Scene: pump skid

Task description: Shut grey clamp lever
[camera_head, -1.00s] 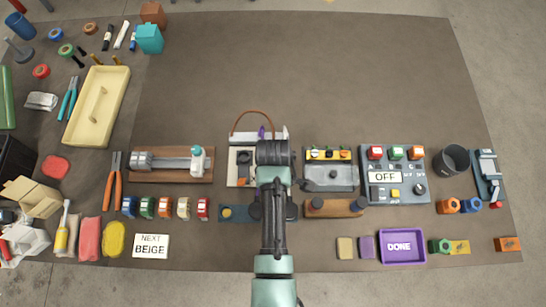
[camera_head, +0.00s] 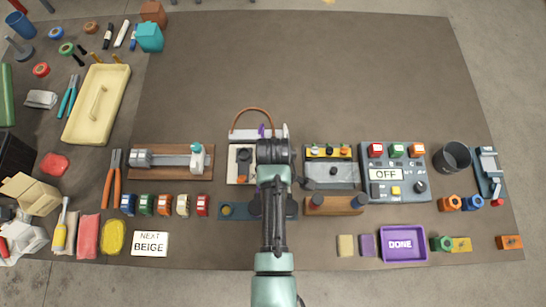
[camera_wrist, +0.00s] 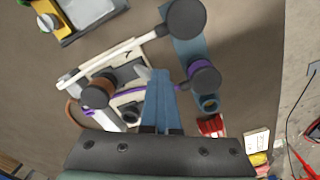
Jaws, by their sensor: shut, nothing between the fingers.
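The clamp fixture (camera_head: 240,170) stands mid-bench, partly hidden under my arm in the head view. In the wrist view two long levers cross it. The pale grey lever (camera_wrist: 115,60) is a straight bar with a large dark knob (camera_wrist: 185,18) over a blue plate. The purple lever (camera_wrist: 130,97) runs roughly beside it, with another dark knob (camera_wrist: 203,78). My gripper (camera_wrist: 158,73) is shut and empty. Its blue fingertips appear between the two levers and overlap the purple one in the picture. I cannot tell whether they touch either lever.
The blue plate (camera_head: 232,213) lies in front of the fixture. The grey box with a yellow strip (camera_head: 335,173) and the OFF panel (camera_head: 400,170) stand to the right. The wooden-based vise (camera_head: 170,175) is left. The bench behind is clear.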

